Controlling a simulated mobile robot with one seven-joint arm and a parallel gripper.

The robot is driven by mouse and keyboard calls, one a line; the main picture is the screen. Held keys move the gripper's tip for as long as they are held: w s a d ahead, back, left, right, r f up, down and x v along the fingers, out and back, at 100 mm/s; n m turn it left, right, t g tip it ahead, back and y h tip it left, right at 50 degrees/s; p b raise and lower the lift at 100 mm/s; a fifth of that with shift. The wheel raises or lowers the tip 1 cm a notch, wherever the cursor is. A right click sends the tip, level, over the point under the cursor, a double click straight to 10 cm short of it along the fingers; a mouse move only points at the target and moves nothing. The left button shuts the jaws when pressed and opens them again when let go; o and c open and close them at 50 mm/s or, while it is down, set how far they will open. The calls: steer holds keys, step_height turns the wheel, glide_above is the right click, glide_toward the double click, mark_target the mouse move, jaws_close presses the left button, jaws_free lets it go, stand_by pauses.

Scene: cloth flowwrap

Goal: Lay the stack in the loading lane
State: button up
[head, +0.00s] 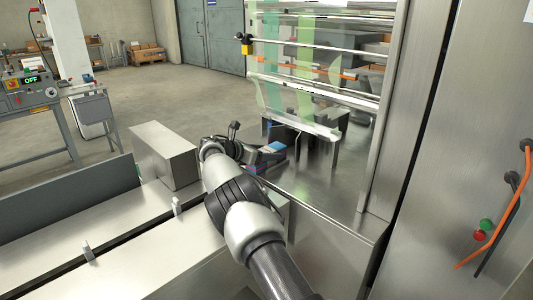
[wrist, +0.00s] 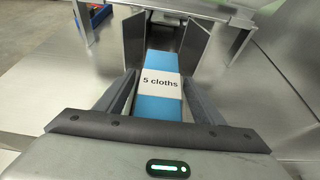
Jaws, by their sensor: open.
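The stack (wrist: 158,62) is a blue cloth bundle with a white band reading "5 cloths". In the wrist view it lies lengthwise between the two fingers of my gripper (wrist: 160,90), with its far end pointing at an opening between two upright metal plates. The fingers are open, one on each side of it; whether they touch its sides I cannot tell. The loading lane appears to be the metal channel (wrist: 165,36) between those plates. In the head view a bit of blue (head: 273,147) shows at my gripper (head: 268,160), and the arm hides much of it.
Dark upright plates (head: 318,140) stand on the metal machine bed beyond my gripper, under a clear guard (head: 300,70). A steel box (head: 165,155) stands to the left of my arm. A flat metal surface (head: 150,262) lies at the front left. A tall steel cabinet (head: 450,150) bounds the right.

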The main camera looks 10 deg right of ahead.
steer(key=shift+a+r, duration=0.1)
steer(key=shift+r, duration=0.15)
steer(key=v, duration=1.1)
steer(key=s+d+r+m+g+y, duration=0.25)
steer(key=s+d+r+m, duration=0.3)
steer(key=s, duration=0.45)
steer(key=s+d+r+m+g+y, duration=0.1)
steer(key=s+d+r+m+y, duration=0.2)
steer(key=s+d+r+m, duration=0.35)
steer(key=s+a+f+m+y, duration=0.1)
steer(key=s+m, duration=0.5)
steer(key=s, duration=1)
steer(key=s+a+f+m+t+y, duration=0.1)
steer(key=s+m+y, duration=0.3)
steer(key=s, duration=1.3)
steer(key=a+m, duration=0.1)
steer(key=m, duration=0.2)
steer(key=shift+s+a+f, duration=0.3)
steer(key=shift+s, duration=0.05)
steer(key=shift+r, duration=0.1)
